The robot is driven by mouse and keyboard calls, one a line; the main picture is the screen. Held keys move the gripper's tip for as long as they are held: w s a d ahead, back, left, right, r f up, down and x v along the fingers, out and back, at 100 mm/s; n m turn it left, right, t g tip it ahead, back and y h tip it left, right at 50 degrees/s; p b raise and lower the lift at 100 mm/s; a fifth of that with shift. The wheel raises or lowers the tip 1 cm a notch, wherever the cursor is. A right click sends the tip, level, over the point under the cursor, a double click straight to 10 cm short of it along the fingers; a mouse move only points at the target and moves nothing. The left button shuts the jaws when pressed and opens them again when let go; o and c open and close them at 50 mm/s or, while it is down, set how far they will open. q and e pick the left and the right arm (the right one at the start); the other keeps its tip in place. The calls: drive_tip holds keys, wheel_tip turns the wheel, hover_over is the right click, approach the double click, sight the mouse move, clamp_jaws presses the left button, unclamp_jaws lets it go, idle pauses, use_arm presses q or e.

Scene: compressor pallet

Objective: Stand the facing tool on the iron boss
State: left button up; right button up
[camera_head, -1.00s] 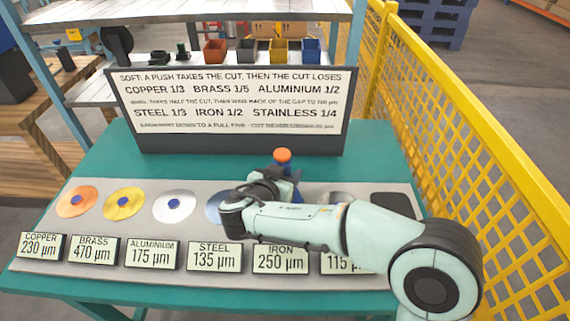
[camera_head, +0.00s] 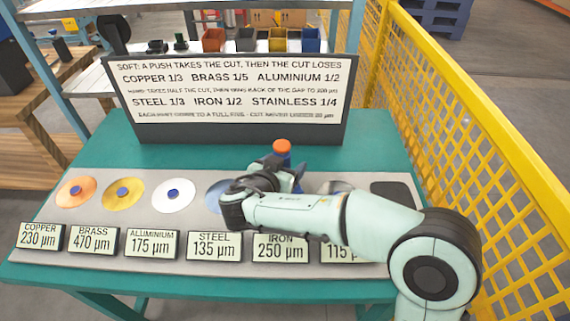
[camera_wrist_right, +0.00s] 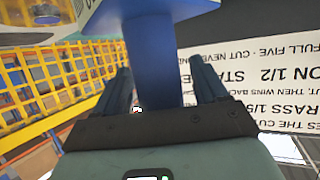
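The facing tool, with an orange knob (camera_head: 281,146) on top and a blue body (camera_head: 298,187), is upright at my right gripper, above the iron place. I cannot tell whether the tool touches the boss. My left gripper is not in view.
Copper (camera_head: 76,191), brass (camera_head: 123,194) and aluminium (camera_head: 173,195) discs lie on the grey strip to the left. The steel disc (camera_head: 217,195) is partly covered. A sign board (camera_head: 235,95) stands behind; a yellow fence (camera_head: 470,130) runs at right. A dark pad (camera_head: 392,192) lies at far right.

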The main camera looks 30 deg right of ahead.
drive_tip(key=shift+a+r+p, duration=0.15)
drive_tip(key=shift+r+p, duration=0.1)
drive_tip(key=shift+p, duration=0.05)
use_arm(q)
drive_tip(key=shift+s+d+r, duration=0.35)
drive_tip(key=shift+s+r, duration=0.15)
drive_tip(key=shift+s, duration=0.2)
use_arm(e)
drive_tip(key=v, duration=1.1)
drive_tip(key=shift+s+a, duration=0.25)
drive_tip(key=shift+s, duration=0.05)
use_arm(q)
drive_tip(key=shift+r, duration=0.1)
